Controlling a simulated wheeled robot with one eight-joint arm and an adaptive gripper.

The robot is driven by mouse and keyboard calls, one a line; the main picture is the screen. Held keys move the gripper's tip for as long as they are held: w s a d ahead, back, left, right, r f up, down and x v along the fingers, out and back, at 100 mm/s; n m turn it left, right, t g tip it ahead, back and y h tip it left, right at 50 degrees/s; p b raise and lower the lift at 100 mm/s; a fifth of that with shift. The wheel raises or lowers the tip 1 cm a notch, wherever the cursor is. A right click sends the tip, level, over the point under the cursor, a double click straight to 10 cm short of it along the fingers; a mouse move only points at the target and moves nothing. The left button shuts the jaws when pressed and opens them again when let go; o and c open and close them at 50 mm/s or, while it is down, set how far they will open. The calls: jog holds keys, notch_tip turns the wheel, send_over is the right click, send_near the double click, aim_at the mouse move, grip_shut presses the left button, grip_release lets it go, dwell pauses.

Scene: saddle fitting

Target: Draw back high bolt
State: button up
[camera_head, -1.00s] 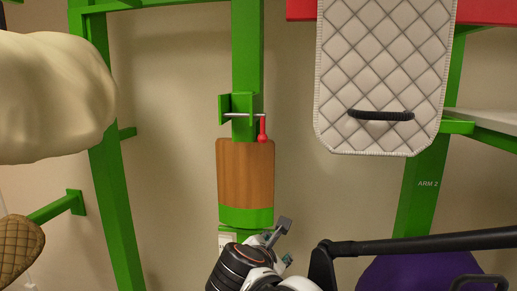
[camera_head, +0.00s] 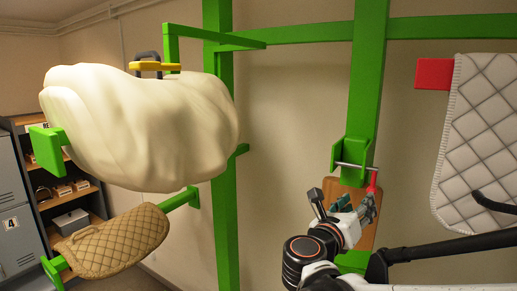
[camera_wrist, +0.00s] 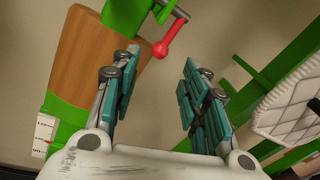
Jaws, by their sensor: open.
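The high bolt is a thin silver rod (camera_head: 352,166) across a green bracket (camera_head: 345,152) on the green post. Its red handle (camera_head: 372,181) hangs down at the rod's right end. In the wrist view the red handle (camera_wrist: 171,38) with its ball end lies just beyond the fingertips, roughly between the two fingers. My gripper (camera_head: 352,203) is open and empty, just below the bracket and in front of the wooden panel (camera_head: 366,235). In the wrist view my gripper (camera_wrist: 160,62) has its fingers wide apart, with no visible contact with the handle.
A white quilted pad (camera_head: 480,130) hangs at the right, beside a red bar (camera_head: 433,73). A cream fleece (camera_head: 140,130) and brown quilted pad (camera_head: 110,240) sit on green arms at the left. Grey lockers (camera_head: 15,210) stand far left. Bare wall lies between.

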aim_at(371, 186)
jog(key=p+x, duration=0.1)
jog(key=x, duration=1)
jog(key=shift+p, duration=0.4)
